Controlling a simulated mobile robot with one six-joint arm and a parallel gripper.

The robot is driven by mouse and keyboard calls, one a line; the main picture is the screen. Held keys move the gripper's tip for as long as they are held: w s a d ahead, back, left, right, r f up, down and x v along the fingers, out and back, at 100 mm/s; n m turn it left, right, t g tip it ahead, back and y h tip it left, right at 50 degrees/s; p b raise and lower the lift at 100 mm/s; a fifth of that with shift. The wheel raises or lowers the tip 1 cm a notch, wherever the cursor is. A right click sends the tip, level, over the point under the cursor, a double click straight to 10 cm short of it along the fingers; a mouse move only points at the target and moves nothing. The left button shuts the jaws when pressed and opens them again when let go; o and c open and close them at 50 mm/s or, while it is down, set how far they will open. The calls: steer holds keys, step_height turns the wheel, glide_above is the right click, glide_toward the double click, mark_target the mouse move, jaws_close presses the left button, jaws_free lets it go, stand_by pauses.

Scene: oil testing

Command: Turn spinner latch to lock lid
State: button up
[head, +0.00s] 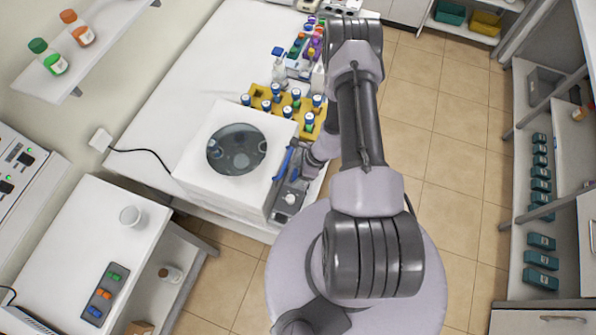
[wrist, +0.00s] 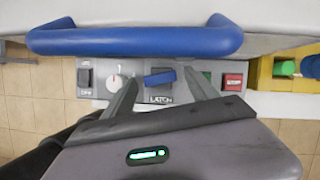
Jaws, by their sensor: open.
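The spinner (head: 208,184) is a white box on the bench with a round dark window in its lid (head: 237,150). The lid looks closed. Its blue handle (wrist: 135,41) crosses the top of the wrist view and also shows in the head view (head: 284,163). Below the handle, the grey front panel carries a blue latch (wrist: 160,78) above a label. The latch bar lies nearly level, slightly tilted. My gripper (wrist: 160,80) is open, with one finger on each side of the latch. Whether the fingers touch it cannot be told.
The panel also has a black switch (wrist: 85,77), a white knob (wrist: 115,81), a green button (wrist: 207,77) and a red button (wrist: 233,81). A yellow rack (head: 262,104) with several blue-capped vials stands beside the spinner. Open floor (head: 440,140) lies to the right.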

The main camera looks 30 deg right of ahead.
steer(key=c, duration=1.4)
steer(key=shift+o, duration=0.2)
steer(key=shift+f+m+b, duration=0.3)
steer(key=shift+m+b, duration=0.1)
steer(key=shift+b, duration=0.55)
steer(key=shift+f+m+t+b, duration=0.1)
steer(key=shift+m+t+b, duration=0.2)
steer(key=shift+m+b, duration=0.35)
steer(key=shift+s+a+r+m+h+b, duration=0.15)
steer(key=shift+r+m+h+b, duration=0.25)
steer(key=shift+b, duration=0.3)
steer(key=o, duration=1.4)
steer(key=shift+c, duration=0.2)
